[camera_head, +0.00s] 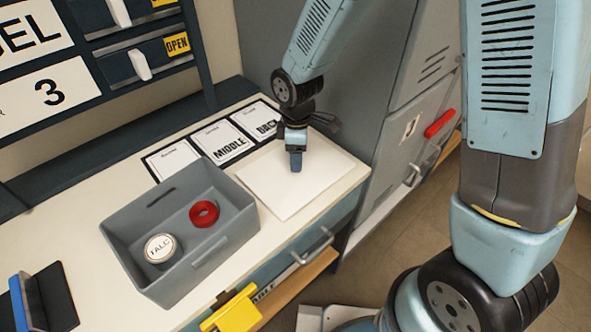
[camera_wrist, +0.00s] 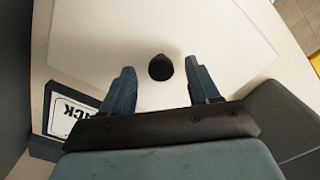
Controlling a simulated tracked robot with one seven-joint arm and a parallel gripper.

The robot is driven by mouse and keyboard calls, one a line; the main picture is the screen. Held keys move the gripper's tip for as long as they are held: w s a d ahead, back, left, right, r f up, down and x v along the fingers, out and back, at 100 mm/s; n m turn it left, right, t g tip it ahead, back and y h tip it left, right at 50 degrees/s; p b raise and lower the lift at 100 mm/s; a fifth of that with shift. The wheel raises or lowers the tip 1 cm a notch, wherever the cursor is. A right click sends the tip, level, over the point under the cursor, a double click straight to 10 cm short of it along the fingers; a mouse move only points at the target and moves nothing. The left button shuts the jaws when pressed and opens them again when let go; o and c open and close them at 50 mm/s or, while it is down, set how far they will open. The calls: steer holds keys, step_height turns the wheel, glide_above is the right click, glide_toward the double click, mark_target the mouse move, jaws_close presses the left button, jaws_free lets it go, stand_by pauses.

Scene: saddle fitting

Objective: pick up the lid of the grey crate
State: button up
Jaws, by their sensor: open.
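The lid (camera_head: 285,192) is a flat white panel lying on the counter, to the right of the grey crate (camera_head: 223,240). In the wrist view the lid (camera_wrist: 205,38) fills much of the picture and has a round black knob (camera_wrist: 161,67). My gripper (camera_head: 295,162) is over the lid, fingers pointing down, and hides the knob in the head view. In the wrist view its two blue fingers are open and empty, with the knob showing between their tips. I cannot tell the height left between the tips and the lid.
The crate is open and holds a talc tin (camera_head: 159,248) and a red ring (camera_head: 204,214). Labelled cards, such as MIDDLE (camera_head: 221,142), lie behind the lid. A grey cabinet (camera_head: 425,75) stands to the right. A yellow object (camera_head: 235,311) is below the counter's front edge.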

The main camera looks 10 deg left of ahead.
steer(key=shift+f, duration=0.45)
jaws_close()
stand_by(0.3)
